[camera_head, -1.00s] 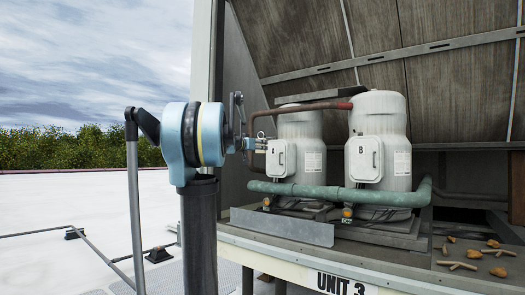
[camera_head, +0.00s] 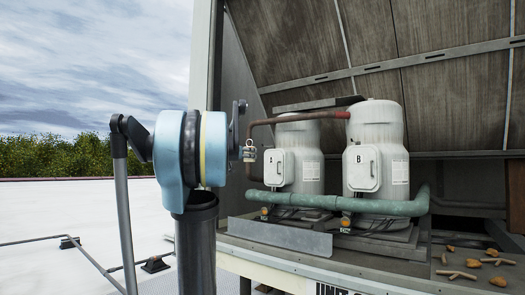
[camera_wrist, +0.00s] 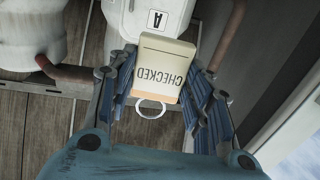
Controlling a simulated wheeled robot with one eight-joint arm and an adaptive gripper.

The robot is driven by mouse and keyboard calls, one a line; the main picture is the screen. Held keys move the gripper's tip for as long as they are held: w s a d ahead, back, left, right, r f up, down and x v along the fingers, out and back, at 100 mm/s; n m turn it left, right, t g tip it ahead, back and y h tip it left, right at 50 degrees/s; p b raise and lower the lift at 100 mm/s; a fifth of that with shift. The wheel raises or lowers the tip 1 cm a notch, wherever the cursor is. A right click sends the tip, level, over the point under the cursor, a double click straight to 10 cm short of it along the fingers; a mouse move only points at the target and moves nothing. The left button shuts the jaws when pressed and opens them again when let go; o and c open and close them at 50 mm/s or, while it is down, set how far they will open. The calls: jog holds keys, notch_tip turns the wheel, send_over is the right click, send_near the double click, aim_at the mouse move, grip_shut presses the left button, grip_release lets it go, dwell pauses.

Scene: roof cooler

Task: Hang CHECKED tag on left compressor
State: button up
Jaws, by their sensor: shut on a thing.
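The CHECKED tag (camera_wrist: 160,72) is a cream card with an orange edge band and a white ring (camera_wrist: 151,108); its lettering looks upside down in the wrist view. My gripper (camera_wrist: 166,88) is shut on the tag, with a blue finger on each side. The left compressor (camera_head: 307,140) is a white cylinder with a box marked A, which also shows in the wrist view (camera_wrist: 150,22) just beyond the tag. In the head view my arm mostly hides the gripper, left of the left compressor. Whether tag and compressor touch cannot be told.
The right compressor (camera_head: 377,125), marked B, stands beside the left one. A green pipe (camera_head: 350,204) crosses in front of both. A brown pipe (camera_head: 290,118) runs above the left compressor. A metal side wall stands to their left. Dry leaves (camera_head: 475,262) lie at lower right.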

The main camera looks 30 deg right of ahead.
jog(key=w+d+g, duration=0.1)
jog(key=w+d, duration=0.3)
jog(key=d, duration=0.2)
jog(key=w+d+f+m+g, duration=0.1)
jog(key=w+d, duration=0.3)
jog(key=d, duration=0.3)
jog(key=shift+d+f+h, duration=0.15)
jog(key=shift+h, duration=0.25)
dwell(1.5)
dwell(0.5)
jog(key=o, duration=1.2)
